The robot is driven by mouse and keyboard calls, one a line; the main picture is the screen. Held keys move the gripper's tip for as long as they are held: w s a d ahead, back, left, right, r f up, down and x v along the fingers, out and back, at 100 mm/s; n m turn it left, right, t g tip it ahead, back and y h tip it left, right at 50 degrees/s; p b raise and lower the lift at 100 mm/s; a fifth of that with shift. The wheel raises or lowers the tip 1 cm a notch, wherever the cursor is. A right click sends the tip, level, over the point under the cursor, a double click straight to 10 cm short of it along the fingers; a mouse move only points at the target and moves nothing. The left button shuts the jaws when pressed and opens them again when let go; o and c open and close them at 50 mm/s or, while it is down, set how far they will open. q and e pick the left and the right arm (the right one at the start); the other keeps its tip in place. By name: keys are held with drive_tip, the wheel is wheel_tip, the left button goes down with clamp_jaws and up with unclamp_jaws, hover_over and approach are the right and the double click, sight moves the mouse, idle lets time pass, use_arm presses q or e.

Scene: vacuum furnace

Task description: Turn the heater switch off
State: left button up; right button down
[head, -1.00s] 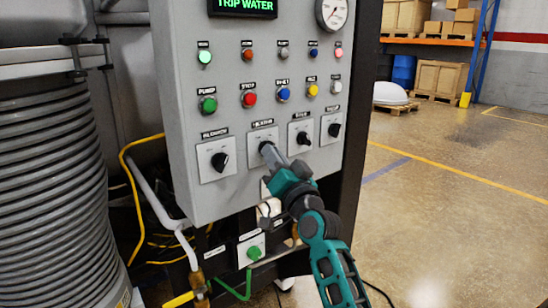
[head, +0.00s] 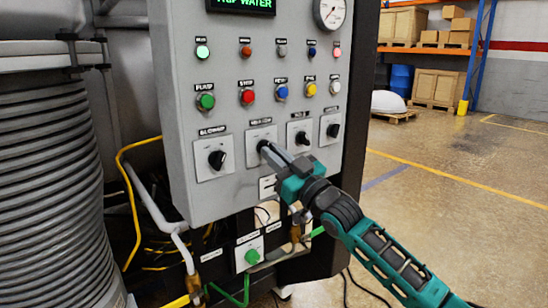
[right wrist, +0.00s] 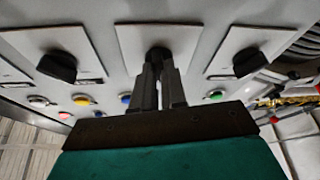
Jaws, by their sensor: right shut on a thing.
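The grey control panel (head: 180,120) has a row of rotary switches with black knobs on white plates. My right gripper (head: 264,148) is shut on the knob of the second switch from the left, whose plate (head: 259,133) is partly covered by the fingers. The label above it is too blurred to read surely as the heater. In the right wrist view the fingers (right wrist: 158,75) close around this dark knob (right wrist: 157,53), with the plate (right wrist: 187,40) behind. The knob's angle is mostly hidden. My left gripper is not in view.
Neighbouring knobs stand close at the left (head: 217,159) and right (head: 302,138). Coloured buttons sit above, including a green one (head: 206,101). A green display (head: 240,4) and a gauge (head: 331,11) top the panel. Hoses and pipes (head: 170,225) run below. Floor at the right is clear.

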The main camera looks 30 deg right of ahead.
use_arm(q)
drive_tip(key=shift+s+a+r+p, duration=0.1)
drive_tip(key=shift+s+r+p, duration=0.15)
drive_tip(key=shift+p, duration=0.3)
use_arm(e)
drive_tip(key=n+g+y, duration=0.1)
drive_tip(key=n+y, duration=0.1)
drive_tip(key=n, duration=0.2)
drive_tip(key=shift+d+n, duration=0.15)
drive_tip(key=shift+n, duration=0.15)
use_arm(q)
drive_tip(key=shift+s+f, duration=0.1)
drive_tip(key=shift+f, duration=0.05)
use_arm(e)
drive_tip(key=shift+n+y, duration=0.3)
drive_tip(key=c, duration=1.2)
unclamp_jaws()
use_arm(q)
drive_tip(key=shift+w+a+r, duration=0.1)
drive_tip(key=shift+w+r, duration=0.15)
